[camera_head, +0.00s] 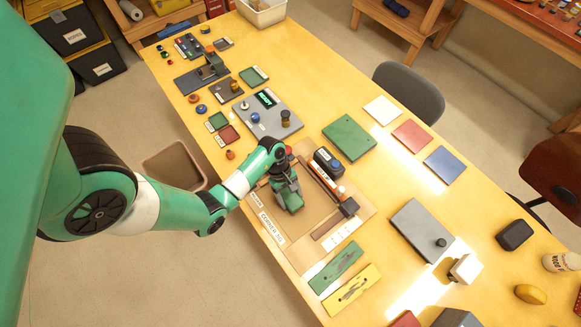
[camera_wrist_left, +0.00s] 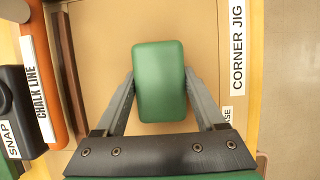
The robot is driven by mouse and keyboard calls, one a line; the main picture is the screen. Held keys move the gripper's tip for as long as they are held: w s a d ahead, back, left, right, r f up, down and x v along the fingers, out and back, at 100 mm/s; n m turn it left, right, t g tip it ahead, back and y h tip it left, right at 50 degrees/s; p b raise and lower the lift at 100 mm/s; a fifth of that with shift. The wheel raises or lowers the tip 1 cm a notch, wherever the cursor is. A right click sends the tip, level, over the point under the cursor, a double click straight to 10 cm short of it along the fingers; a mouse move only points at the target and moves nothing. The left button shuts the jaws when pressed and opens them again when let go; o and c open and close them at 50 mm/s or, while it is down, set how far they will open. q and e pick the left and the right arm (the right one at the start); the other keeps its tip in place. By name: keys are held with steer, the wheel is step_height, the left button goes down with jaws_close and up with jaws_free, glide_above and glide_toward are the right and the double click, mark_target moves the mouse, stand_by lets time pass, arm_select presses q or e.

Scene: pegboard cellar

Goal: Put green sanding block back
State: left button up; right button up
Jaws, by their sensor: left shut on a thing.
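The green sanding block (camera_wrist_left: 159,82) is a rounded rectangle in the left wrist view, between the two grey fingers of my left gripper. In the head view the block (camera_head: 291,201) is partly hidden by my left gripper (camera_head: 284,187), which is shut on it over the tan board labelled CORNER JIG (camera_head: 262,203). I cannot tell whether the block touches the board. My right gripper is in neither view.
Beside the block lie an orange and white chalk line tube (camera_head: 318,173), a black SNAP box (camera_head: 328,162) and dark rails. Worn green (camera_head: 335,266) and yellow (camera_head: 351,290) strips lie nearer the front. A green plate (camera_head: 349,139) and coloured squares lie beyond.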

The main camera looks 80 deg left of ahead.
arm_select(q)
steer(key=shift+f, duration=0.15)
steer(key=o, duration=1.3)
steer(key=shift+a+r, duration=0.1)
steer(key=shift+r, duration=0.35)
steer(key=p+v, duration=0.4)
steer(key=v, duration=0.7)
steer(key=shift+s+a+r, duration=0.15)
steer(key=shift+r, duration=0.05)
